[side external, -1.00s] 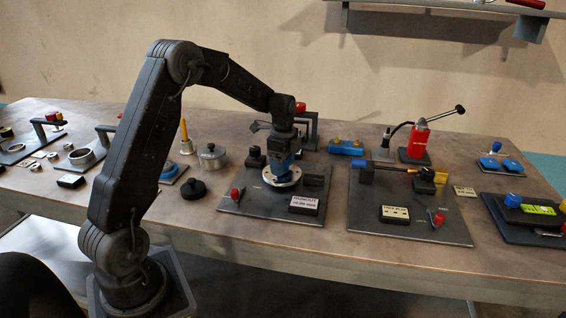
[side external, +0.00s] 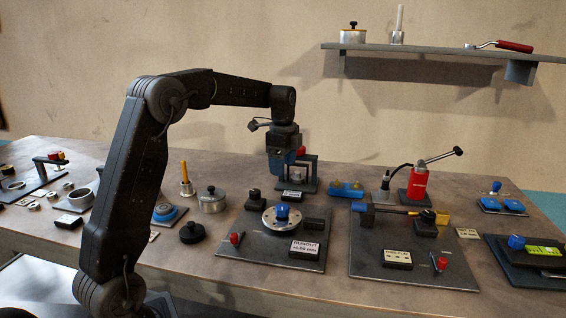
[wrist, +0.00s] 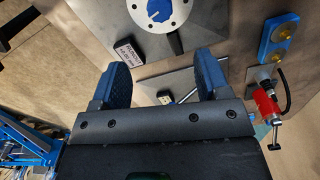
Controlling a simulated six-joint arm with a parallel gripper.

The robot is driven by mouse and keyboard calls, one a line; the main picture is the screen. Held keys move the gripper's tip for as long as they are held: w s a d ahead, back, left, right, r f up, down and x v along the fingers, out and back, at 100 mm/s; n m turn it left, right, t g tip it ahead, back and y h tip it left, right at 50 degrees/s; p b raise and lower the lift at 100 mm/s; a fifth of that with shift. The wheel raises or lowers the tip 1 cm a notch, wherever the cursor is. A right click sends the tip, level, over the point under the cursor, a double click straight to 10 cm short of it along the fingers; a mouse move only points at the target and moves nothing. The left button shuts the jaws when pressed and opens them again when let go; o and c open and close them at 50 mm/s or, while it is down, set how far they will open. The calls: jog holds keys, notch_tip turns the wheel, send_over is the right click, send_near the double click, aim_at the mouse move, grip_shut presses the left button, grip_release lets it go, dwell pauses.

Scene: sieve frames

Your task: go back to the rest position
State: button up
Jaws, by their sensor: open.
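My gripper (side external: 284,172) hangs pointing down above the bench, behind and above the runout plate. In the wrist view my gripper (wrist: 168,78) shows two blue-lined fingers well apart with nothing held between them. The runout plate (side external: 262,245) carries a round silver flange (side external: 290,222) with a blue knob (side external: 283,212) on it. In the wrist view the flange (wrist: 177,20) and its blue knob (wrist: 158,10) lie beyond the fingers, clear of them.
A red cylinder with a lever (side external: 418,186) and a blue block with brass knobs (side external: 346,190) stand to the right. A lidded metal pot (side external: 212,203) and a black knob (side external: 192,233) stand left. A wall shelf (side external: 440,52) hangs at upper right. Air above the bench is free.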

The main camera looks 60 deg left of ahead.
jog(key=shift+r, duration=0.1)
dwell(0.3)
jog(key=s+d+r+n+t, duration=0.2)
jog(key=s+d+n, duration=0.2)
jog(key=s+d, duration=0.5)
jog(key=s+d+r+n+t, duration=0.2)
jog(key=s+d+r+n, duration=0.15)
jog(key=s+d, duration=0.55)
jog(key=s+d+f+n+t, duration=0.1)
jog(key=s+d+f+n, duration=0.3)
jog(key=s, duration=0.2)
jog(key=shift+s+d+t, duration=0.15)
jog(key=shift+s+t, duration=0.05)
jog(key=shift+t, duration=0.1)
jog(key=shift+f, duration=0.1)
